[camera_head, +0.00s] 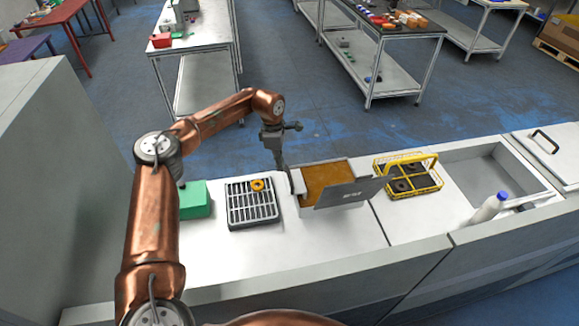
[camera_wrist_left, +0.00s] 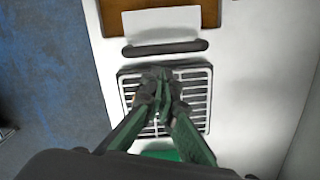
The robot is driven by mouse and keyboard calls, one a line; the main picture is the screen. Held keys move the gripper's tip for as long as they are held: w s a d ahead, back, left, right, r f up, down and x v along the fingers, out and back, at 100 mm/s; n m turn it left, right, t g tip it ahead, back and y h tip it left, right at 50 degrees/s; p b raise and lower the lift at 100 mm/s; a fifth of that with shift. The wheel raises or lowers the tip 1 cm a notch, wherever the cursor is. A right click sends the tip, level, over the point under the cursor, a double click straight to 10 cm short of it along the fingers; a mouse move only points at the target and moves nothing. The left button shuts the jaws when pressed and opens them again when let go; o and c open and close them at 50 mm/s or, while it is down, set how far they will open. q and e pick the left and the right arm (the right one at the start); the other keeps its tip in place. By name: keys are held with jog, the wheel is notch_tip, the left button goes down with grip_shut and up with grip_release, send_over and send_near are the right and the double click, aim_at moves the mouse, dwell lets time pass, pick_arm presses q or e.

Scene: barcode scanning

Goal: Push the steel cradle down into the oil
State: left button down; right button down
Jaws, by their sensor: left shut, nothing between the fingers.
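The oil bath (camera_head: 328,172) is a pale rectangular tank of brown oil in the counter; its oil also shows at the top of the left wrist view (camera_wrist_left: 210,12). A pale plate (camera_wrist_left: 162,25) with a dark bar handle (camera_wrist_left: 165,48) sits at the bath's left end. I cannot tell whether this plate belongs to the steel cradle; no cradle shows clearly in the oil. My left gripper (camera_head: 283,165) points down near this end of the bath, shut and empty. In the left wrist view its fingertips (camera_wrist_left: 163,75) overlap the slatted rack. My right gripper is not in view.
A slatted rack (camera_head: 240,212) with an orange ring (camera_head: 257,185) stands left of the bath, beside a green block (camera_head: 195,203). A dark panel (camera_head: 335,196) stands at the bath's front. A yellow carrier (camera_head: 434,182), a sink (camera_head: 485,172) and a white bottle (camera_head: 488,209) are right.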

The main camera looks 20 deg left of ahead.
pick_arm(q)
notch_tip(320, 180, up, 12)
jog(key=a, duration=0.1)
jog(key=shift+s+f, duration=0.2)
jog(key=shift+f, duration=0.05)
dwell(1.0)
